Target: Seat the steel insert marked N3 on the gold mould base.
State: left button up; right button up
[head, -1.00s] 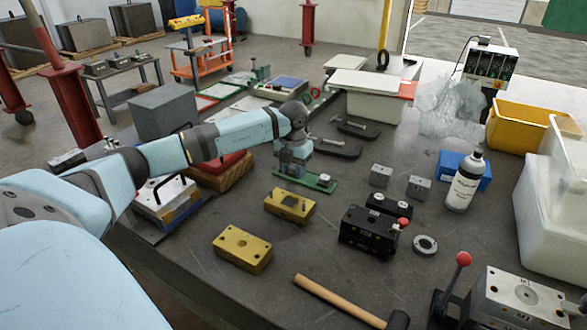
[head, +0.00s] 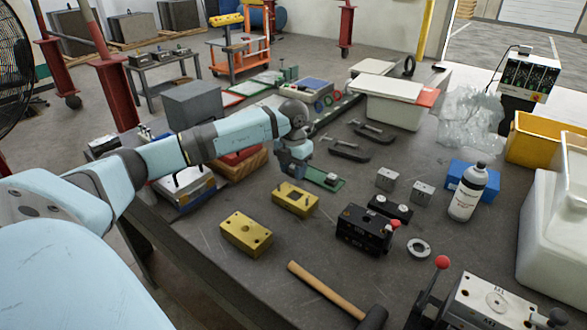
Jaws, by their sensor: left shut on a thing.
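The gold mould bases are two yellow-gold blocks. One gold block (head: 246,240) lies nearer me with holes in its top; the other (head: 311,204), behind it, shows a dark recess. My left gripper (head: 292,172) points down at the left end of a flat green plate (head: 337,187), behind the gold blocks. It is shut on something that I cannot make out. Two small steel blocks (head: 387,178) (head: 423,192) stand apart to the right. I cannot read N3 on anything. My right gripper is out of view.
A black fixture (head: 362,232), a steel ring (head: 418,248) and a white bottle (head: 467,192) stand right of the gold blocks. A wooden-handled hammer (head: 328,292) lies in front. Black clamps (head: 350,151) lie behind. Bare bench top shows between the gold blocks and hammer.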

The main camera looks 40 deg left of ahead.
pick_arm(q)
jog(key=shift+f+b, duration=1.8)
jog(key=shift+f, duration=1.3)
jog(key=shift+f+b, duration=0.75)
jog(key=shift+f, duration=0.3)
jog(key=o, duration=1.2)
jog(key=shift+s, duration=0.1)
notch_tip(320, 180, up, 13)
jog(key=shift+b, duration=0.3)
jog(key=shift+r, duration=0.4)
